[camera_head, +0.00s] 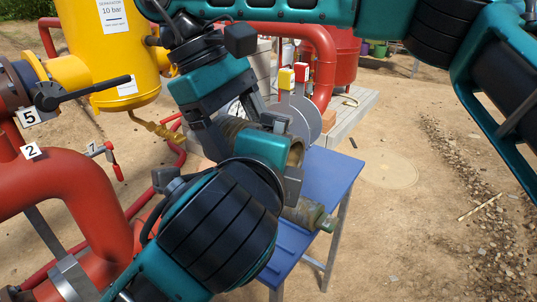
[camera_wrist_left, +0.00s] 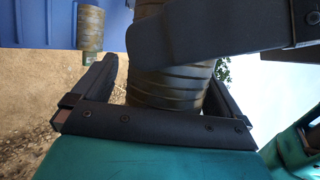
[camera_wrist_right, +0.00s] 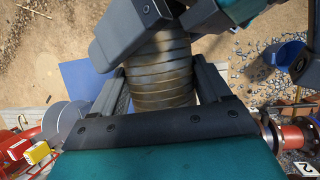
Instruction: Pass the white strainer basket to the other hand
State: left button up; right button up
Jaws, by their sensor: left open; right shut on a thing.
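The strainer basket (camera_head: 236,128) looks like a brownish ribbed cylinder rather than white, with an open end facing right. It is held in the air above the blue table. My right gripper (camera_head: 228,122), reaching down from above, is shut on it; the basket also shows between that gripper's fingers in the right wrist view (camera_wrist_right: 160,78). My left gripper (camera_head: 272,142) is open, its fingers on either side of the basket in the left wrist view (camera_wrist_left: 165,88). The two grippers are very close together. Parts of the basket are hidden behind both grippers.
A similar cylinder with a greenish end (camera_head: 309,214) lies on the blue table (camera_head: 335,180). Red pipes (camera_head: 70,200) and a yellow vessel (camera_head: 112,45) stand close at the left. The sandy ground (camera_head: 400,220) at the right is largely clear.

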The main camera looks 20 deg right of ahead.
pick_arm(q)
jog(key=shift+f, duration=0.1)
jog(key=c, duration=1)
pick_arm(e)
jog(key=shift+d+r, duration=0.1)
pick_arm(q)
jog(key=shift+c, duration=0.5)
pick_arm(e)
jog(key=o, duration=1.1)
jog(key=shift+o, duration=0.2)
